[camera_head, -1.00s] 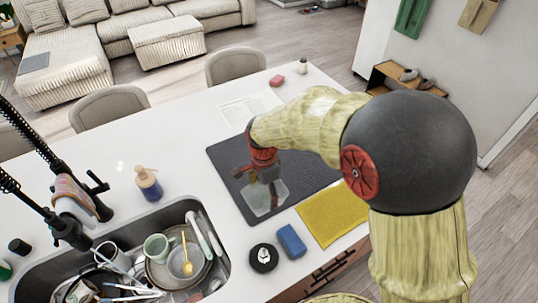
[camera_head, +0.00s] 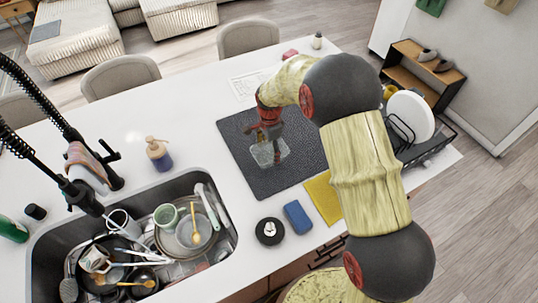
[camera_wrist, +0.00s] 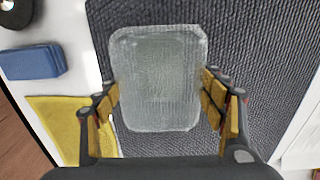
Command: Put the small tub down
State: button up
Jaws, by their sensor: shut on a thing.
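The small tub (camera_head: 268,154) is a clear, rounded rectangular container. My gripper (camera_head: 266,138) is shut on it over the dark ribbed mat (camera_head: 238,167). In the wrist view the tub (camera_wrist: 156,80) sits between the two yellow-padded fingers (camera_wrist: 160,102), which press on its sides. The mat (camera_wrist: 250,50) fills most of the background behind it. I cannot tell whether the tub's underside touches the mat or hangs slightly above it.
A yellow cloth (camera_head: 323,199), a blue sponge (camera_head: 297,217) and a round black item (camera_head: 269,231) lie near the mat's front. The full sink (camera_head: 218,258) is at left. A dish rack (camera_head: 428,147) with a white plate (camera_head: 410,115) stands right of my arm. Bare mat surrounds the tub.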

aim_at(269, 156)
jog(key=shift+w+f, duration=0.5)
jog(key=shift+f, duration=0.1)
jog(key=shift+w+f, duration=0.1)
jog(key=shift+f, duration=1.5)
jog(key=shift+f, duration=0.1)
jog(key=o, duration=1.1)
jog(key=shift+o, duration=0.2)
